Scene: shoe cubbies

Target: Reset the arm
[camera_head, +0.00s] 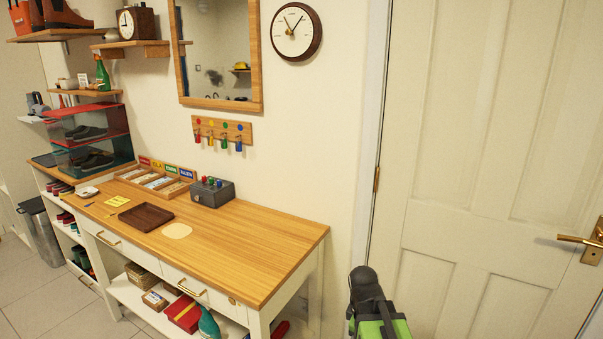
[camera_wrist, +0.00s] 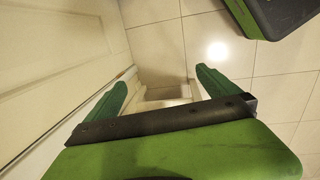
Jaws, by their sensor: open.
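My arm shows at the bottom right of the head view, folded in front of the white door, with its black and green parts in sight. The fingers cannot be made out there. In the wrist view my gripper (camera_wrist: 160,90) has its two green fingers wide apart, with nothing between them. Behind the fingers are the tiled floor and a pale strip along the foot of the wall.
A wooden-topped table (camera_head: 265,250) with drawers stands left of my arm. It carries a brown tray (camera_head: 146,217) and a grey box (camera_head: 212,192). A closed white door (camera_head: 480,160) with a brass handle (camera_head: 580,241) fills the right. Bare floor tiles (camera_wrist: 220,50) show in the wrist view.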

